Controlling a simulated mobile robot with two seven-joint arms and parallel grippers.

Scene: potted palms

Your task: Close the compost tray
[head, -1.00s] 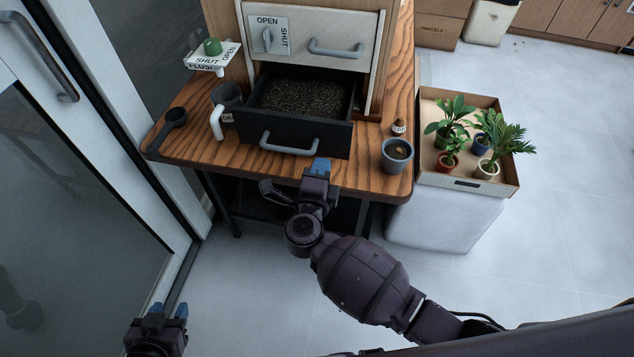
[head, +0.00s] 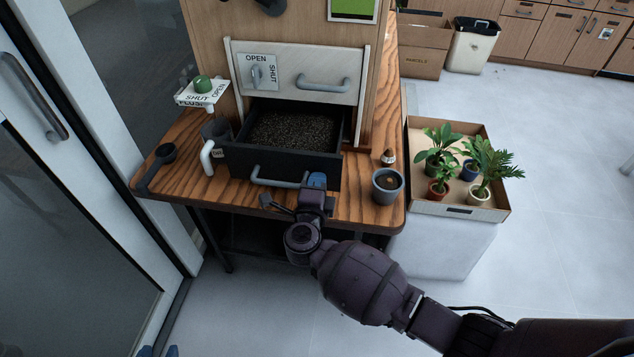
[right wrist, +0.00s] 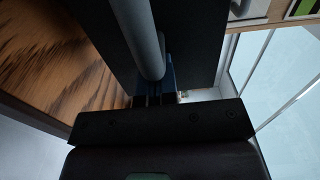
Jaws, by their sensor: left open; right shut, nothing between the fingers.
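The compost tray (head: 265,161) is a black drawer pulled out of the cabinet above the wooden table, with dark compost (head: 292,132) inside. Its grey bar handle (head: 275,182) is on the front panel and also shows close up in the right wrist view (right wrist: 139,38). My right gripper (head: 316,181) is shut and empty, its blue fingertips at the tray front by the handle's right end. In the right wrist view the fingertips are partly hidden behind the handle; contact is unclear. My left gripper (head: 158,351) is open, only its blue tips showing at the bottom left edge.
A closed upper panel (head: 292,76) with an OPEN/SHUT dial is above the tray. A grey cup (head: 387,186) stands right of the tray, a dark mug (head: 217,133) and black scoop (head: 158,164) left. A box of potted plants (head: 460,209) is further right. A glass door is left.

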